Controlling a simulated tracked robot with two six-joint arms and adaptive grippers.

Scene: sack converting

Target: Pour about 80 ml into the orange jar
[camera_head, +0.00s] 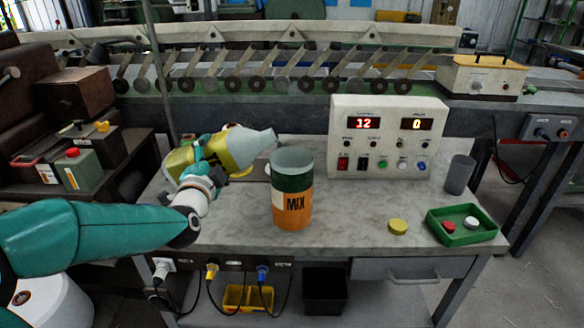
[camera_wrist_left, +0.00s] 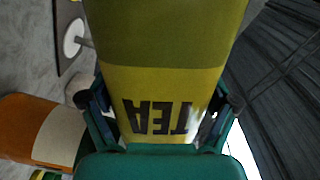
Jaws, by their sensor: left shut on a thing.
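The orange jar (camera_head: 292,218) stands upright on the grey bench, with a black MIX label, a dark green band above and a pale grey open top. My left gripper (camera_head: 200,168) is shut around a yellow bottle (camera_head: 240,148) with a grey tapered neck. The bottle is tilted well over, its mouth pointing right and slightly up, just left of and above the jar's rim. No stream shows. In the left wrist view the bottle (camera_wrist_left: 165,80) reads TEA between my fingers, and the jar (camera_wrist_left: 25,130) shows at lower left. My right gripper is out of view.
A control box (camera_head: 380,137) with red and yellow displays stands behind the jar. A yellow lid (camera_head: 398,226), a green tray (camera_head: 463,238) with small caps and a grey cup (camera_head: 459,175) are at right. A green can (camera_head: 79,171) stands on the left shelf.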

